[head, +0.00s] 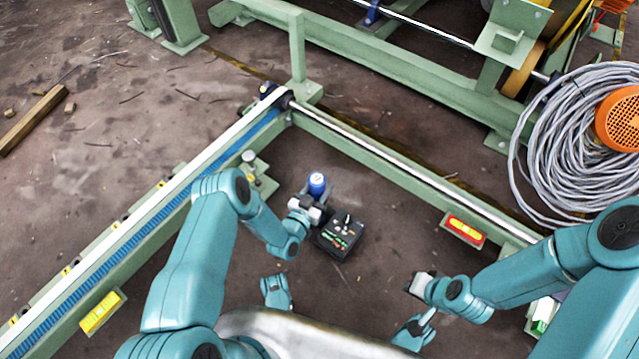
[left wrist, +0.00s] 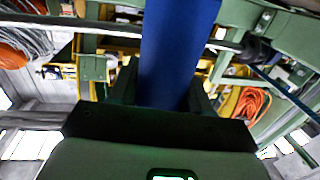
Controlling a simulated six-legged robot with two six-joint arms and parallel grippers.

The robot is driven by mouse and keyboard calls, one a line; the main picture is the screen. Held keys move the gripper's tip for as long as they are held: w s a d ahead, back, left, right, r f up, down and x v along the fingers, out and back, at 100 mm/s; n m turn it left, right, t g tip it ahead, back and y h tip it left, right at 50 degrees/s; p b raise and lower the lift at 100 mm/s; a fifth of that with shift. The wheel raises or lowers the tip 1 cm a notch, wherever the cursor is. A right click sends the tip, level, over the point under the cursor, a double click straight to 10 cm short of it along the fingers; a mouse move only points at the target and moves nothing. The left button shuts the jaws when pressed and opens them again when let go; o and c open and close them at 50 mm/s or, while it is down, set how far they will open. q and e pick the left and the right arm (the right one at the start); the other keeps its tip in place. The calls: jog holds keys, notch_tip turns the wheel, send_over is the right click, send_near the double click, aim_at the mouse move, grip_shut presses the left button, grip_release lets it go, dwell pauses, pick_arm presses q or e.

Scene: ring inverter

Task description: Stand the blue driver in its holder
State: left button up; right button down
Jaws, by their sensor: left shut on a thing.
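The blue driver (head: 317,181) is held by my left gripper (head: 318,198), just beyond a dark box. In the left wrist view its blue handle (left wrist: 178,55) runs up between the two dark fingers, which are shut on it. The driver's lower end is hidden in both views. The dark box (head: 325,247), with light and green details on top, stands on the floor; it looks like the holder, but I cannot be sure. My right gripper (head: 415,284) is away to the right of the box; its jaws are too small to read.
A green frame with a steel rail (head: 390,160) runs behind the box, and a blue-toothed rail (head: 150,215) runs along the left. A grey cable coil (head: 545,150) and an orange motor (head: 620,118) are at right. Bare floor lies between the box and my right gripper.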

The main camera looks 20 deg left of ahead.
pick_arm(q)
jog(key=shift+f, duration=0.2)
dwell(0.6)
jog(key=o, duration=1.3)
jog(key=shift+f, duration=0.15)
jog(key=shift+s, duration=0.15)
